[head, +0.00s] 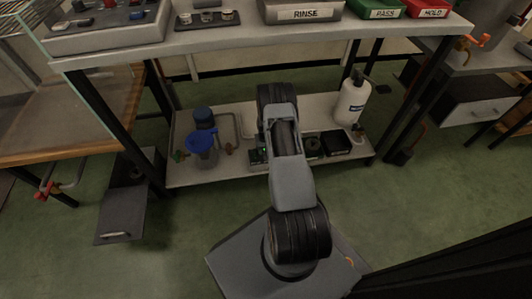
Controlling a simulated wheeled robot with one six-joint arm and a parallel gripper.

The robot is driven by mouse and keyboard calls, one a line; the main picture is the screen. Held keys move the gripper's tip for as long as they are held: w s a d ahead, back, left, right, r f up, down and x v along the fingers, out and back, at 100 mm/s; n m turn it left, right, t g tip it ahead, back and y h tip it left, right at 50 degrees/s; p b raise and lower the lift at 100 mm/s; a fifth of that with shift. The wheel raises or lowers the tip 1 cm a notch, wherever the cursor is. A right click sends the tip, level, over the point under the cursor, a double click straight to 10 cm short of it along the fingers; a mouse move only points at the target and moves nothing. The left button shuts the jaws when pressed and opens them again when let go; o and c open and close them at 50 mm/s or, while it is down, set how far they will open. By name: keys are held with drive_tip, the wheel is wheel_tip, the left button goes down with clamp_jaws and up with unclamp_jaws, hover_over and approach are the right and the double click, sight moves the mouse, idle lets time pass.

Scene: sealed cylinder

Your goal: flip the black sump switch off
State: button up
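My arm (290,180) rises from my base at the bottom centre and reaches over the lower shelf (240,175) of the bench. My gripper does not show; the arm links may hide it. I cannot make out the black sump switch for certain. A small dark box with a green light (259,154) sits on the shelf just left of my arm, partly hidden by it. A black box (336,142) and a smaller dark item (313,146) lie on the shelf to the right of my arm. The shelf area behind the arm is hidden.
A blue funnel (201,141), a dark blue cylinder (204,117), pipework and a white jug (352,103) stand on the lower shelf. The bench top (250,38) overhangs it, with RINSE, PASS and HOLD bins above. Black legs flank the shelf. Green floor in front is clear.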

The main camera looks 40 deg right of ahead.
drive_tip(key=shift+f, duration=0.55)
drive_tip(key=shift+c, duration=0.2)
